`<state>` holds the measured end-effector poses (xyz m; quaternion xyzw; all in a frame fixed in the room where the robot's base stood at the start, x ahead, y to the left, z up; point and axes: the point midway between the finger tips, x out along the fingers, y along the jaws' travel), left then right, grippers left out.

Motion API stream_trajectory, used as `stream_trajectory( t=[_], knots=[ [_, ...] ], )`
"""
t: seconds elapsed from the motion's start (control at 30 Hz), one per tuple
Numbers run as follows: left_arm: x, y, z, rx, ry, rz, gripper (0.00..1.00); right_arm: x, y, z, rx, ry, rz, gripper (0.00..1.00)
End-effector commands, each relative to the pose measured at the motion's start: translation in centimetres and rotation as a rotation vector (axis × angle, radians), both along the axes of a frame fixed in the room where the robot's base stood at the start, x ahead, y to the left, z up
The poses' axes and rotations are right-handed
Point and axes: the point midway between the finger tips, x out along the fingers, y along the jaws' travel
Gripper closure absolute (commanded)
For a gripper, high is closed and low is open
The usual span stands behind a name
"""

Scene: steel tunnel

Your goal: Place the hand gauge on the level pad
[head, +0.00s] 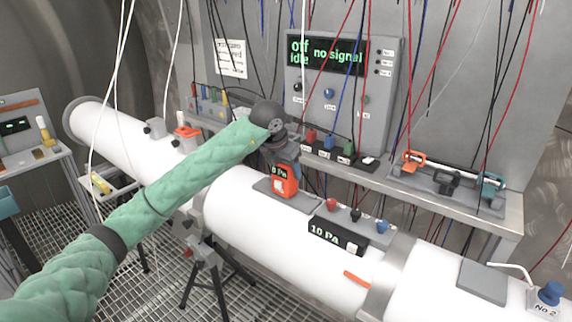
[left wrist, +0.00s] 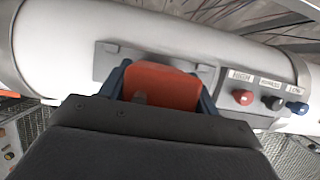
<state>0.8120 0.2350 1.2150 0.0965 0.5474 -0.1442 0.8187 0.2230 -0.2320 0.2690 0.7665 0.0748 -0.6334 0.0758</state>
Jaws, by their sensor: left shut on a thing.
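The orange hand gauge (head: 285,186) has a dark display with green figures. My left gripper (head: 281,163) is shut on its upper part and points down at the white pipe. In the left wrist view, the gauge (left wrist: 165,86) sits between the two blue fingers of the gripper (left wrist: 163,84). A flat grey pad (head: 310,205) on top of the pipe lies under and around the gauge; it also shows in the left wrist view (left wrist: 107,62). I cannot tell whether the gauge's base touches it. My right gripper is not in view.
A black 10 PA readout (head: 337,237) with red, black and blue knobs stands just right of the pad. Another grey plate (head: 483,282) and a blue knob (head: 551,292) are farther right. A shelf (head: 440,193) with instruments runs behind the pipe. Wires hang above.

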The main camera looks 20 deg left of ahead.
Motion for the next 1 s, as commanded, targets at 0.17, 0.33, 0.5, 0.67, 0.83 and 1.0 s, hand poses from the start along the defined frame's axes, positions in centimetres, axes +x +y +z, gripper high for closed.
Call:
stream_trajectory(
  t=[0.17, 0.33, 0.5, 0.67, 0.83, 1.0],
  knots=[
    [0.02, -0.03, -0.09, 0.000, -0.001, 0.000, 0.72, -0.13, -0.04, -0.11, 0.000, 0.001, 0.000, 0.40],
    [0.02, -0.03, -0.22, 0.000, -0.001, 0.000, 0.72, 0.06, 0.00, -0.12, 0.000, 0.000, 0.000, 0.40],
    [0.01, -0.02, -0.30, 0.000, -0.001, 0.000, 0.32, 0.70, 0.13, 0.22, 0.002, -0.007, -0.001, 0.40],
    [0.01, -0.03, -0.28, 0.000, -0.001, 0.000, 0.17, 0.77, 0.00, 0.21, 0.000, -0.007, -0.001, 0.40],
    [0.00, -0.03, -0.27, 0.000, -0.001, 0.000, 0.17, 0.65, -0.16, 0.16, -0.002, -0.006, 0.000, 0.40],
    [0.01, -0.05, 0.02, -0.001, -0.001, 0.000, 0.17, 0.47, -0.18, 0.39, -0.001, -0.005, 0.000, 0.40]
  ],
)
